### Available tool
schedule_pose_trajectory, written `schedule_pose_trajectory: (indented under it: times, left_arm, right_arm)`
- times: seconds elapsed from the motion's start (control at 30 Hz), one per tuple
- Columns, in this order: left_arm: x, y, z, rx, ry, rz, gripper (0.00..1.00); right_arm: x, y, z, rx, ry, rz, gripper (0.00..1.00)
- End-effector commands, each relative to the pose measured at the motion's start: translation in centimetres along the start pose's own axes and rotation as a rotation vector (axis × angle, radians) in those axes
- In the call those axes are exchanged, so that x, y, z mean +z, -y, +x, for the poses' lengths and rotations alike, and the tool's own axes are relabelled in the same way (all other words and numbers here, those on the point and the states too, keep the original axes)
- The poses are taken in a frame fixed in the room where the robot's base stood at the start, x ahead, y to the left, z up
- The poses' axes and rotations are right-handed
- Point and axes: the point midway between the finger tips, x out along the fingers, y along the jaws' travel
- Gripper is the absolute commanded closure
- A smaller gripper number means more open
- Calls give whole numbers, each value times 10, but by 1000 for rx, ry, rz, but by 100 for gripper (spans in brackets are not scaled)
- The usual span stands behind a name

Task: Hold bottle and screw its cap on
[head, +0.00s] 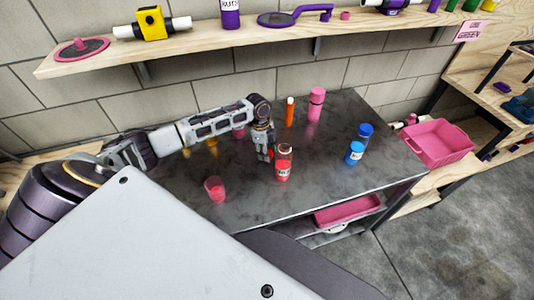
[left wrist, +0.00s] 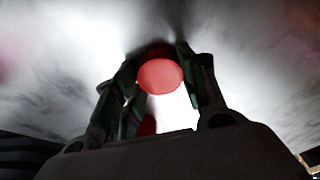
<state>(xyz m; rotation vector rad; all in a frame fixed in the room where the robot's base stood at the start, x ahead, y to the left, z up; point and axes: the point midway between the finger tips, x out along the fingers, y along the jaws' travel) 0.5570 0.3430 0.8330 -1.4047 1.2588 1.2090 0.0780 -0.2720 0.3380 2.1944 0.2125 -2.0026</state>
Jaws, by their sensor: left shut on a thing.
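A small red bottle (head: 283,169) with a pale label stands upright on the dark table (head: 245,205), near its middle. My left gripper (head: 265,153) points down just to the left of this bottle; I cannot tell whether they touch. In the left wrist view my left gripper (left wrist: 158,85) is shut on a red round piece (left wrist: 160,76), which shows as a disc between the fingers. Whether it is a loose cap or the top of a bottle is not clear. A second bit of red shows below it, partly hidden by a finger. My right gripper is out of view.
A short red container (head: 215,190) stands at the front left of the table. A pink bin (head: 438,143) lies beyond. A wooden shelf (head: 215,37) runs above.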

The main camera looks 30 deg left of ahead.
Motion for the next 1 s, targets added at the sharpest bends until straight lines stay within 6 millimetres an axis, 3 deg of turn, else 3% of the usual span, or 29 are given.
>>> schedule_pose_trajectory:
  times: [0.27, 0.6, 0.8, 1.0]
  left_arm:
    - [-1, 1, -11, -2, 0, 0, 68]
    - [-8, 1, -56, -3, 0, 0, 68]
    - [-12, 1, -82, -2, 0, 0, 68]
    - [-15, 1, -97, -1, -1, -1, 68]
  right_arm:
    - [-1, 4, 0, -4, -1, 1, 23]
    - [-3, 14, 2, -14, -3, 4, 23]
    - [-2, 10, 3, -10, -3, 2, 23]
    - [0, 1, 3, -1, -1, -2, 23]
